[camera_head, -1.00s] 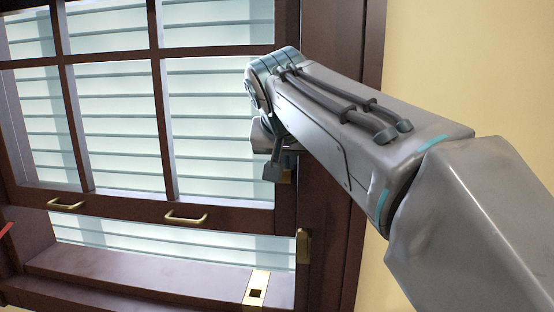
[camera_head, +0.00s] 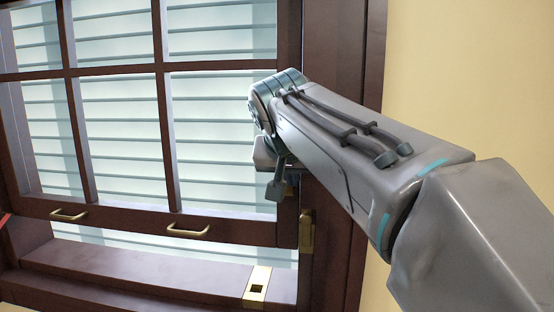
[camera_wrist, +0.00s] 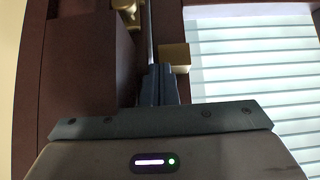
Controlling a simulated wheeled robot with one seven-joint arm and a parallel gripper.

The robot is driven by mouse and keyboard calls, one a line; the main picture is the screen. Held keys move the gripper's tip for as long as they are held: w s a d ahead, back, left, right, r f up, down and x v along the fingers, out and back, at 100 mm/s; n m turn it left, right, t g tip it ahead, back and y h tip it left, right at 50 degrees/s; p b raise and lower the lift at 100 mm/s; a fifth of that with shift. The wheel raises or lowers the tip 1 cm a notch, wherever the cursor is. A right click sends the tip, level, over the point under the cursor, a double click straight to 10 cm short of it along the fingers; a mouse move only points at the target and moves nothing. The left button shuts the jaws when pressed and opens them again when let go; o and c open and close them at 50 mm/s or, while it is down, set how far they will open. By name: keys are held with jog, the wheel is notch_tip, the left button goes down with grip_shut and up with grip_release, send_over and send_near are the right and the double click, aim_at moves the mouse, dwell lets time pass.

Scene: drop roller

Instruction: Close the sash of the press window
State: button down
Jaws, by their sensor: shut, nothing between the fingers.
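The dark brown window sash (camera_head: 120,213) has several panes and two brass handles, a left one (camera_head: 68,215) and a right one (camera_head: 188,230). It is lowered most of the way; a gap shows between its bottom rail and the sill (camera_head: 140,268). My gripper (camera_head: 277,188) is at the sash's lower right corner, fingers pointing down in the head view. In the wrist view my shut, empty fingers (camera_wrist: 158,84) are beside a small brass block (camera_wrist: 175,57) near the sash's side. Whether they touch it I cannot tell.
A brass plate with a square hole (camera_head: 257,287) lies on the sill at the right. A brass fitting (camera_head: 306,231) sits on the right window frame. The yellow wall (camera_head: 460,80) is right of the frame. A red thing (camera_head: 4,219) shows at the left edge.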

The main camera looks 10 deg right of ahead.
jog(key=b, duration=0.7)
send_near(291, 221)
notch_tip(291, 221, down, 4)
jog(key=w, duration=0.1)
jog(key=shift+d+f, duration=0.1)
jog(key=shift+d, duration=0.4)
jog(key=shift+w, duration=0.1)
